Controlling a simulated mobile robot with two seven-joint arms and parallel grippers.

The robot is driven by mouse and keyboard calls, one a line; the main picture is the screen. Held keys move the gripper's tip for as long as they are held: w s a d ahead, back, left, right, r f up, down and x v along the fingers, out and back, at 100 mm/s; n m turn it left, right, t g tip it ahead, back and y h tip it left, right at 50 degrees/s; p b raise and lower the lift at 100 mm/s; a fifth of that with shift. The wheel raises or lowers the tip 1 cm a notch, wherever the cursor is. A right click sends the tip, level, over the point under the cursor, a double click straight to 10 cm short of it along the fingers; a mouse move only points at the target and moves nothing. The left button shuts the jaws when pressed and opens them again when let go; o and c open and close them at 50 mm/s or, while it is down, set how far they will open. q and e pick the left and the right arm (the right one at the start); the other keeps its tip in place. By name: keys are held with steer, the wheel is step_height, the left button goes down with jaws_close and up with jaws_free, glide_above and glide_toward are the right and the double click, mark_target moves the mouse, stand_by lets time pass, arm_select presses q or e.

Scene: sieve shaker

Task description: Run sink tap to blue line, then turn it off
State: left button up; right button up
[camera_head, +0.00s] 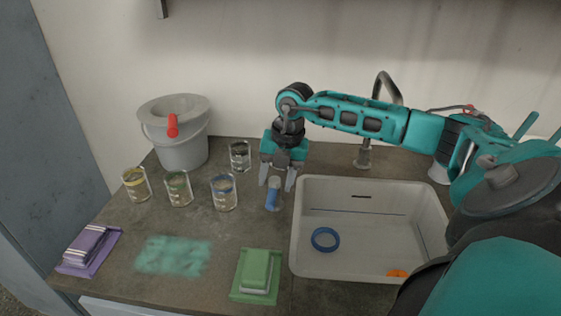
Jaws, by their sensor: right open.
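The sink (297,228) is a pale basin set in the counter at the right. A thin dark blue line (357,212) runs along its inner back wall. No water can be made out in it. The grey metal tap (364,155) stands behind the sink, its curved spout rising behind my right arm. My right gripper (277,183) points down left of the sink, fingers open. A small upright piece with a blue front (272,198) stands between or just below the fingertips; I cannot tell whether they touch it. My left gripper is not in view.
A blue ring (325,239) and an orange piece (397,273) lie in the sink. Several banded beakers (223,194) and a grey bucket (182,150) stand at left. A green block (256,272), a purple block (87,245) and a teal patch (172,256) lie in front.

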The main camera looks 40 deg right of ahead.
steer(key=shift+w+a+f, duration=0.1)
steer(key=shift+f, duration=0.55)
steer(key=shift+c, duration=0.4)
jaws_close()
